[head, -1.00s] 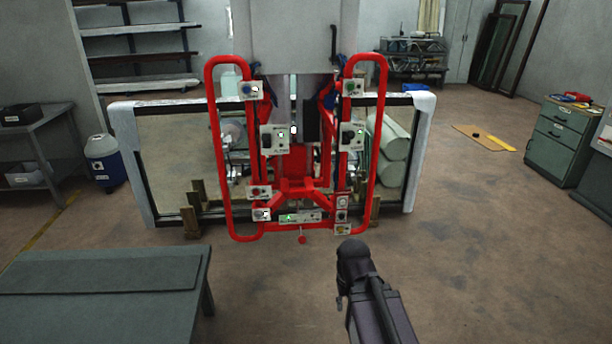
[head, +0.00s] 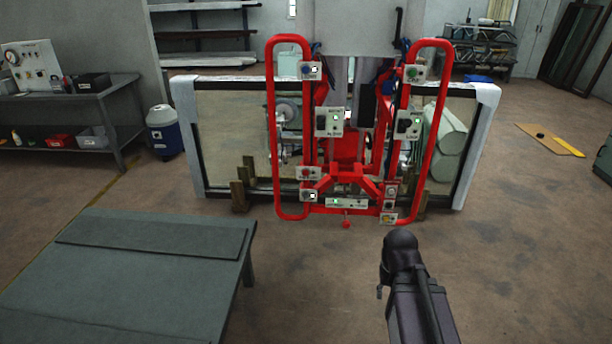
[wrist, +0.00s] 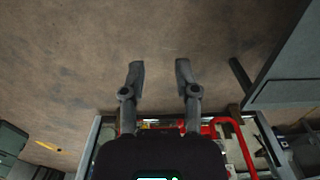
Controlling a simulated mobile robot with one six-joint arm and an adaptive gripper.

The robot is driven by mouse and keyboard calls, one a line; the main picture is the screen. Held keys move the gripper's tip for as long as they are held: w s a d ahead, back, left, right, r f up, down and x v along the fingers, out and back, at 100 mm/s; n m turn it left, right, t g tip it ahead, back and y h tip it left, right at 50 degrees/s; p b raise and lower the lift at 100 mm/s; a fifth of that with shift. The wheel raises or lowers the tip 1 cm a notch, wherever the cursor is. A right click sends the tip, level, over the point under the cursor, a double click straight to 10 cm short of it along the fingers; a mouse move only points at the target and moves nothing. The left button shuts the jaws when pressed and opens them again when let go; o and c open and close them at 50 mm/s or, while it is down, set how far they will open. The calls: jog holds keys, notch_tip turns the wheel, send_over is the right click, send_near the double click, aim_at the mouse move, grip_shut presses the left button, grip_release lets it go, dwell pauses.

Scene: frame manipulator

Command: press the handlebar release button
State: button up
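The red frame manipulator (head: 348,176) stands upright ahead of me in the head view, in front of a large framed pane (head: 228,130). It has two tall looped handlebars. A blue button (head: 307,70) is on a plate at the upper left handlebar and a green button (head: 412,73) at the upper right one. A red button (head: 305,172) sits lower left, among several small plates. The labels are too small to read for a handlebar release. My gripper (wrist: 158,72) is open and empty over bare floor in the wrist view, apart from the manipulator; the head view shows only my arm.
A grey-green table (head: 110,280) stands at the near left. A workbench (head: 70,115) and a blue-and-white canister (head: 163,132) are at the far left. A cabinet (head: 604,160) is at the right edge. Open floor (head: 520,250) lies at the right and before the manipulator.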

grip_shut()
dwell(1.1)
